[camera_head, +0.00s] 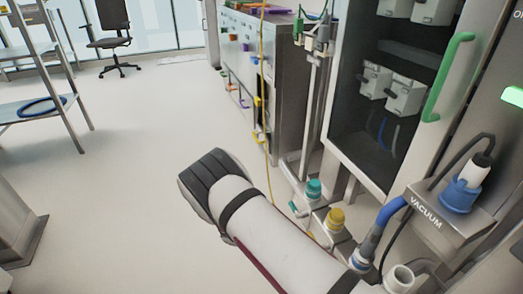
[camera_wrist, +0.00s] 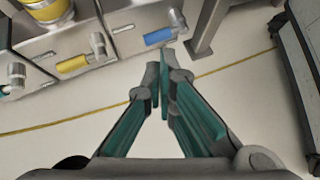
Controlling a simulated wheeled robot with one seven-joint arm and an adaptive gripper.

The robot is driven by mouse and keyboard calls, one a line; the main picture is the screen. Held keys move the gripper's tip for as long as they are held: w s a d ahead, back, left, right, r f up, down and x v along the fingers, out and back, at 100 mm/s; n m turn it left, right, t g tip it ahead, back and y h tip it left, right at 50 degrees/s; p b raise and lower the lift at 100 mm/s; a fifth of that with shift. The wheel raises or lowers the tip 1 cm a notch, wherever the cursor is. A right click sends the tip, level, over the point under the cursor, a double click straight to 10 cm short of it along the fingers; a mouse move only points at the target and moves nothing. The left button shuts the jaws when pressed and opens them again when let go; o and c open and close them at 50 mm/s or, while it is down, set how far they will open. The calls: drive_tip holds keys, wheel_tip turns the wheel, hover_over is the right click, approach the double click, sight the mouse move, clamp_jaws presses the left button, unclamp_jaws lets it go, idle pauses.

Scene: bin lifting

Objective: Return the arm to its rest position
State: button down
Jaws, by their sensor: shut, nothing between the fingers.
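My gripper (camera_wrist: 162,88) shows in the wrist view with its two green-sided fingers closed together at the tips and nothing between them. Bare floor lies below it. In the head view my arm (camera_head: 265,235) reaches across the lower middle, its dark rounded joint toward the floor at the left. The gripper itself is hidden in the head view. No bin is visible in either view.
A cabinet (camera_head: 350,140) with a green handle (camera_head: 447,77) and a vacuum fixture (camera_head: 430,212) stand close on the right. Teal (camera_head: 313,190) and yellow valves (camera_head: 335,219) are near my arm. A shelf rack (camera_head: 70,105) and chair (camera_head: 110,40) stand left. Floor between is clear.

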wheel_tip(320, 180, up, 22)
drive_tip(key=d+m+g+y, duration=0.1)
drive_tip(key=m+g+y, duration=0.15)
drive_tip(key=m, duration=0.45)
drive_tip(key=s+d+r+m+y, duration=0.2)
drive_tip(key=s+r, duration=0.1)
drive_tip(key=r, duration=0.4)
drive_tip(key=s+d+r+m+y, duration=0.2)
drive_tip(key=s+r, duration=0.2)
drive_tip(key=r, duration=0.3)
drive_tip(key=s+d+r+m+t+y, duration=0.1)
drive_tip(key=s+d+r+m+y, duration=0.15)
drive_tip(key=s+r, duration=0.75)
drive_tip(key=s+m+t+y, duration=0.15)
drive_tip(key=s+m, duration=0.25)
drive_tip(key=s, duration=1.1)
wheel_tip(320, 180, up, 38)
drive_tip(key=t+p, duration=0.4)
drive_tip(key=p, duration=3.1)
drive_tip(key=shift+d+t, duration=0.3)
drive_tip(key=shift+d, duration=0.15)
